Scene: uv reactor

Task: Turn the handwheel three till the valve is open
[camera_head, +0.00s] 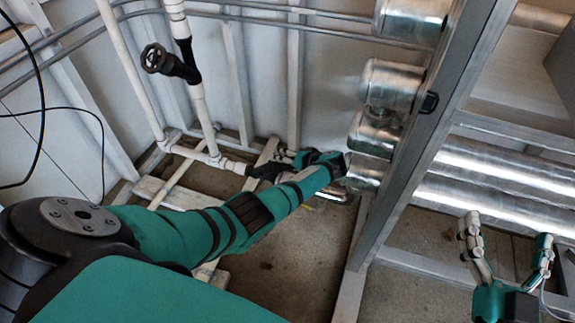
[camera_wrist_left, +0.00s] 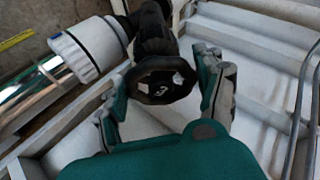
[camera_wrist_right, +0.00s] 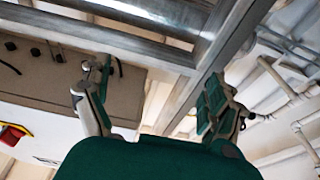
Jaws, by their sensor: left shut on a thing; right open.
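A black handwheel (camera_wrist_left: 160,82) on a dark valve body shows in the left wrist view, between the two fingers of my left gripper (camera_wrist_left: 164,90). The fingers are closed in on its rim from both sides. I cannot read a number on it. In the head view my left gripper (camera_head: 308,162) is low by the wall piping, and its arm and hand hide most of that wheel. Another black handwheel (camera_head: 153,58) stands on the upright white pipe at upper left, untouched. My right gripper (camera_head: 508,240) is open and empty at lower right; it also shows in the right wrist view (camera_wrist_right: 155,85).
White pipes (camera_head: 197,105) run along the wall. Shiny metal cylinders (camera_head: 390,84) and a grey steel post (camera_head: 420,150) stand between my two grippers. Large silver pipes (camera_head: 500,205) lie behind the right gripper. Bare floor (camera_head: 290,260) shows below my left arm.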

